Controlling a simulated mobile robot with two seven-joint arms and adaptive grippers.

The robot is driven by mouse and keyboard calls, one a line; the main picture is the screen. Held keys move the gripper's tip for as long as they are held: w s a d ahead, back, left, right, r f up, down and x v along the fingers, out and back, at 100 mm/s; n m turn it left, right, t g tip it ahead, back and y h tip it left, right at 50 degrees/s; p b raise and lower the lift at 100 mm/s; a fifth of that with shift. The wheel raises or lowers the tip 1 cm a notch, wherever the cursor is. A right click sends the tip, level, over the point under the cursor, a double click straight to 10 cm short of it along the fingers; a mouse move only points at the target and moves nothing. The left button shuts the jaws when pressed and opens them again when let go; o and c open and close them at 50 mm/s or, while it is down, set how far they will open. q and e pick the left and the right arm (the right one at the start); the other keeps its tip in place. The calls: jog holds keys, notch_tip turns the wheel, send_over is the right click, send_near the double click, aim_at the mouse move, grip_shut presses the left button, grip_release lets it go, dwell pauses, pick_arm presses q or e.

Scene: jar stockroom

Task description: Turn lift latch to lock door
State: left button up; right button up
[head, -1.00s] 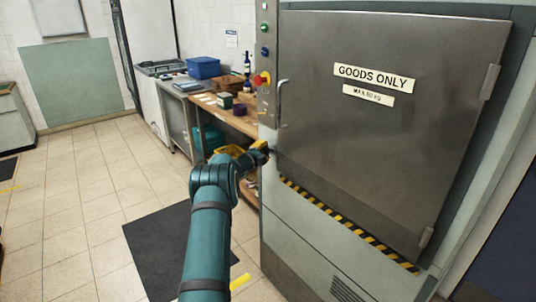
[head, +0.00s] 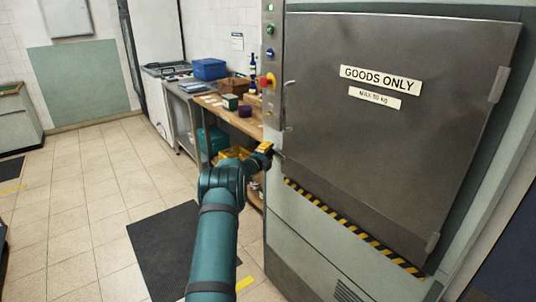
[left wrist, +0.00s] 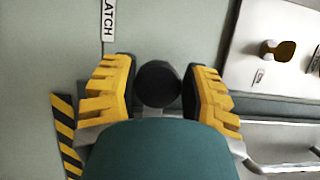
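The goods lift (head: 345,235) stands at the right in the head view, its grey metal door (head: 390,140) flat in its frame. My left gripper (head: 267,150) is at the lift's left front edge, near the door's lower left corner. In the left wrist view my left gripper (left wrist: 159,85) has its yellow fingers on both sides of a round black latch knob (left wrist: 158,84). Both pads appear to touch it. A label (left wrist: 108,20) ending in "ATCH" is beside it. The latch's arm is hidden behind the knob and my gripper. My right gripper is out of view.
A wooden bench (head: 238,118) with jars and boxes stands left of the lift. A red and yellow button (head: 267,81) is on the lift's front edge.

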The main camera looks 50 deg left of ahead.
pick_arm(q)
jog(key=shift+o, duration=1.4)
jog(key=shift+s+f, duration=0.1)
jog(key=shift+s, duration=0.15)
jog(key=v, duration=1.1)
jog(key=shift+s+d, duration=0.15)
jog(key=shift+s, duration=0.05)
